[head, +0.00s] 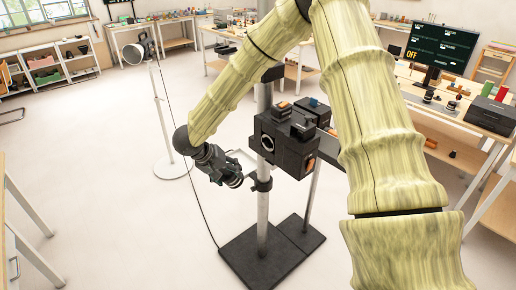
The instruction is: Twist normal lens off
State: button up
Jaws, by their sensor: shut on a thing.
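A black boxy camera (287,143) is mounted on a grey pole stand in the middle of the head view. A round orange-tinted opening (267,142) shows on its left face. My gripper (229,176) is just left of and slightly below this face, pointing down and right. It is shut on a small dark cylindrical thing (235,181), which looks like the normal lens. A gap shows between this thing and the camera body. The dark fingers and the dark lens blend, so the exact grip is hard to see.
The stand's dark base plates (262,258) rest on the pale floor. A thin pole with a round white base (173,170) stands to the left. A workbench with a monitor (440,48) reading "OFF" and small props is at right. Open floor lies left.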

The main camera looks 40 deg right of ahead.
jog(key=shift+d+f+y, duration=0.15)
jog(key=shift+f+y, duration=0.2)
jog(key=shift+y, duration=0.65)
jog(key=shift+f+y, duration=0.3)
jog(key=shift+y, duration=0.55)
jog(key=shift+f+y, duration=0.25)
jog(key=shift+y, duration=0.6)
